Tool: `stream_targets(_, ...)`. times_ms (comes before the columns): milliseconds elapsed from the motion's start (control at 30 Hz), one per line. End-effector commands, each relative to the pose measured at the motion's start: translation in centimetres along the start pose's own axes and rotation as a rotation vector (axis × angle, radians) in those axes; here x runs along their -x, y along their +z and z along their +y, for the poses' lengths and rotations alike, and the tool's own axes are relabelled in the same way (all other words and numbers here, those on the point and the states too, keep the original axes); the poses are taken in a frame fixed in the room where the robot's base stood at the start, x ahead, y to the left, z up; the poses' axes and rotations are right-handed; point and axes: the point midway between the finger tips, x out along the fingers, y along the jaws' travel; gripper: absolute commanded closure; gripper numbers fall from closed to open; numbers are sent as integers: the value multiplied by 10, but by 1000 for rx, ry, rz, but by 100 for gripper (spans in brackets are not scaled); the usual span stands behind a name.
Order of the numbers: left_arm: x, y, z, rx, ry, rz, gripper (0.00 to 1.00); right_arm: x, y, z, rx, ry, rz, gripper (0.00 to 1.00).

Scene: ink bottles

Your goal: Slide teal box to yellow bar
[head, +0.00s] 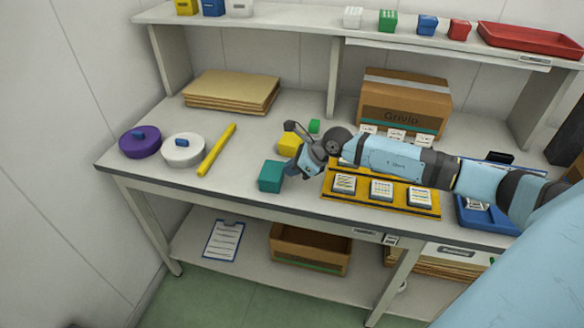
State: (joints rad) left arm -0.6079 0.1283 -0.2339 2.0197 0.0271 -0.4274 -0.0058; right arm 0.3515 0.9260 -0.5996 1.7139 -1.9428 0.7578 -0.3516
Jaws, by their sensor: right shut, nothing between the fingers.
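The teal box (271,176) sits on the table near its front edge, left of my right gripper. The yellow bar (217,150) lies diagonally on the table further left, with clear table between it and the box. My right gripper (289,172) is shut and empty, pointing down right beside the teal box's right side. I cannot tell whether it touches the box. My left gripper is not in view.
A yellow block (289,143) and a green block (314,126) stand behind the gripper. A yellow tray (381,203) with several labelled pieces is to the right. Cardboard sheets (232,91) lie behind.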

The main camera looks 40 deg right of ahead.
Motion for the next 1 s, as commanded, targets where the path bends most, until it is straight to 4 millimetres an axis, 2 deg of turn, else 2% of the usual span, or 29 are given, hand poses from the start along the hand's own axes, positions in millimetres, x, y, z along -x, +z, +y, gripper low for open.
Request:
stream_targets(167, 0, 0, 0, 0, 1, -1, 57, -2, 1, 0, 0, 0, -1, 100)
stream_targets(267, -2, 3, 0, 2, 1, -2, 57, -11, 9, 0, -2, 1, -3, 100)
stream_targets(700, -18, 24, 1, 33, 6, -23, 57, -102, 98, 0, 0, 2, -3, 100)
stream_targets(833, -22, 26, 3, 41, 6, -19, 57, -120, 116, 0, 0, 0, -1, 100)
stream_targets(1000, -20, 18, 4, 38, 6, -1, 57, -127, 126, 0, 0, 0, 1, 100)
